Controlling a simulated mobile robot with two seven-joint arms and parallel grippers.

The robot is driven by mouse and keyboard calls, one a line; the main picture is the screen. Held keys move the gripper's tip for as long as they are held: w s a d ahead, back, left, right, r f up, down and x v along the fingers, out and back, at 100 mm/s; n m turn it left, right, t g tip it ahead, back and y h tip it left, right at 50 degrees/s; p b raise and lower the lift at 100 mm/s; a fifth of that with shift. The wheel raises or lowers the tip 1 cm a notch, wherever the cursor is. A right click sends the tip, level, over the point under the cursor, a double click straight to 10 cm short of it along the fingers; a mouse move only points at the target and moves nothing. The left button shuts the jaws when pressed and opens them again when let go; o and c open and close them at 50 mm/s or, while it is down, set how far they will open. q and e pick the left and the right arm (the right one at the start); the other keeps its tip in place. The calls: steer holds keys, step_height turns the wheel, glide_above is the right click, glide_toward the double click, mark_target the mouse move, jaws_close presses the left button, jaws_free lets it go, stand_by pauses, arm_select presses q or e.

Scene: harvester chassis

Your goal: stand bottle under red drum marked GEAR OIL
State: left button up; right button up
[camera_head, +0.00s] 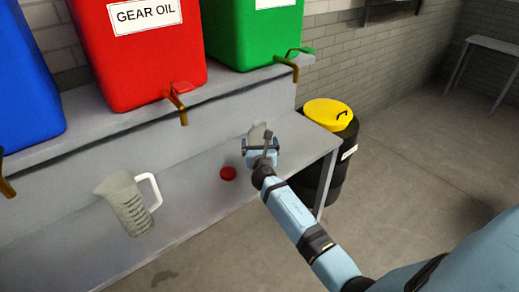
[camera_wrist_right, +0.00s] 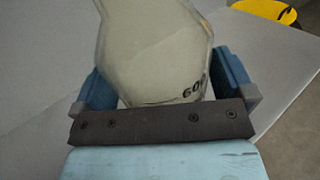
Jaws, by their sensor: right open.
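The red drum (camera_head: 135,55), marked GEAR OIL, stands on the raised shelf, with a brass tap and red handle (camera_head: 181,95) at its lower front. A pale, translucent bottle (camera_head: 257,131) is on the lower bench to the right of that tap, partly hidden by my right gripper (camera_head: 262,150). In the right wrist view the bottle (camera_wrist_right: 155,50), with a "600" marking, sits between the two blue fingers of that gripper. The gripper is open around it, with a gap visible by the right finger. My left gripper is in neither view.
A clear jug (camera_head: 127,205) with a white handle and a red cap (camera_head: 228,173) are on the lower bench. A blue drum (camera_head: 25,85) and a green drum (camera_head: 252,38) flank the red one. A black bin with yellow lid (camera_head: 328,112) stands beyond the bench end.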

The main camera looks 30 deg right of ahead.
steer(key=shift+w+d, duration=0.15)
steer(key=shift+w, duration=0.05)
steer(key=c, duration=0.8)
steer(key=shift+r, duration=0.15)
